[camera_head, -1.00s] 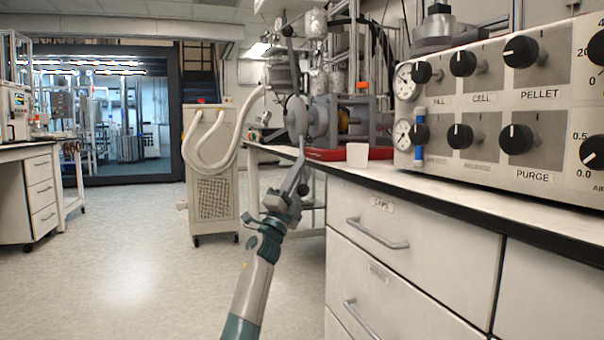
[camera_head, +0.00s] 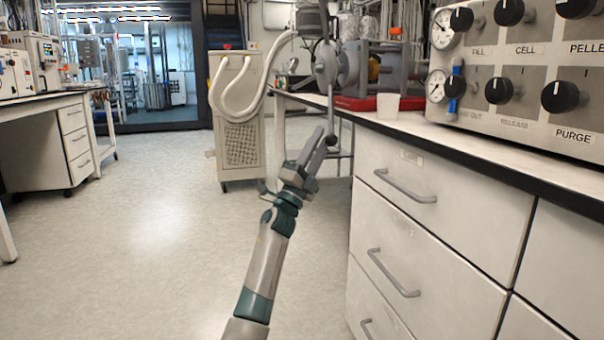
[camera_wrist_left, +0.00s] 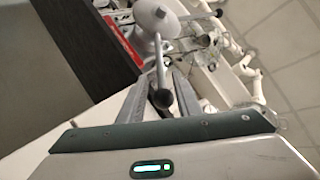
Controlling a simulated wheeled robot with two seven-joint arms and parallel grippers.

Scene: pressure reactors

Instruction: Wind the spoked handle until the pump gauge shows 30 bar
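The spoked handle (camera_head: 327,65) is on the pump at the bench's left end in the head view, with one spoke pointing down to a dark ball knob (camera_head: 331,140). In the left wrist view its pale round hub (camera_wrist_left: 157,17) is at the top. The spoke ends in the dark knob (camera_wrist_left: 162,98) between my left fingers. My left gripper (camera_head: 321,133) is below the hub, at the knob; it also shows in the left wrist view (camera_wrist_left: 160,76). Its fingers are apart; contact is unclear. The right gripper is not in view. I cannot identify the pump gauge.
A white cup (camera_head: 388,106) stands on the bench near the pump's red base (camera_head: 365,103). A panel (camera_head: 540,70) with knobs and two dials is at the right. Drawers (camera_head: 430,215) lie below the bench. A wheeled unit (camera_head: 238,125) stands behind; the floor at left is clear.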

